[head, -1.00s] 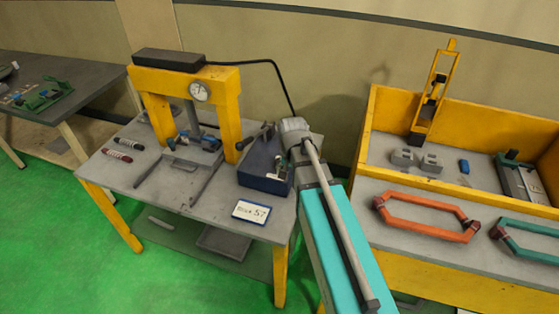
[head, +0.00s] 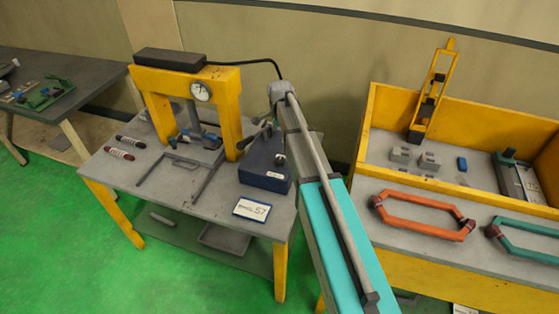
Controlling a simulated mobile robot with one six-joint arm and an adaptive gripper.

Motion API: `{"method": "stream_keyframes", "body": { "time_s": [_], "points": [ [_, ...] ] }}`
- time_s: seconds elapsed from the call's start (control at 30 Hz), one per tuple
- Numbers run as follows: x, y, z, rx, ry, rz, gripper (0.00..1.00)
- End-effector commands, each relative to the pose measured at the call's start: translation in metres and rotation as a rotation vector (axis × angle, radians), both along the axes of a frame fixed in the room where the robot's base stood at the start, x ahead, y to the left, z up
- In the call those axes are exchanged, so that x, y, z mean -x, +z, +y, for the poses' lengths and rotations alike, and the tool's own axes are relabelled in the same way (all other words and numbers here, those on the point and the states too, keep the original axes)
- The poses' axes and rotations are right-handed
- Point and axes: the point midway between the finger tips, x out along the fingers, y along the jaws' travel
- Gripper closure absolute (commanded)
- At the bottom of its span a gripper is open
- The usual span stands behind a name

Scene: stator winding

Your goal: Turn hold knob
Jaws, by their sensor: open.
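A dark lever (head: 247,141) slants up from behind the box. My teal and grey arm reaches in from the bottom right, its grey end above and behind the box.
The yellow press frame (head: 236,105) with a round gauge (head: 201,91) stands left of the box. A white card reading 57 (head: 252,209) lies at the table's front. A yellow-walled bench (head: 372,105) with an orange coil (head: 425,217) is on the right. A black cable runs behind.

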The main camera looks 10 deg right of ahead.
Motion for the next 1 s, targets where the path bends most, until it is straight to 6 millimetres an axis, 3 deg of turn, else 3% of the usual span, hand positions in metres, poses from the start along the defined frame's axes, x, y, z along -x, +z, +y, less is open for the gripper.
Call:
{"method": "stream_keyframes", "body": {
  "time_s": [0.47,1.0],
  "points": [
    [0.000,-0.010,0.000,0.000,0.002,0.000,0.05],
    [0.000,-0.050,0.001,0.000,0.004,0.000,0.05]
  ]
}}
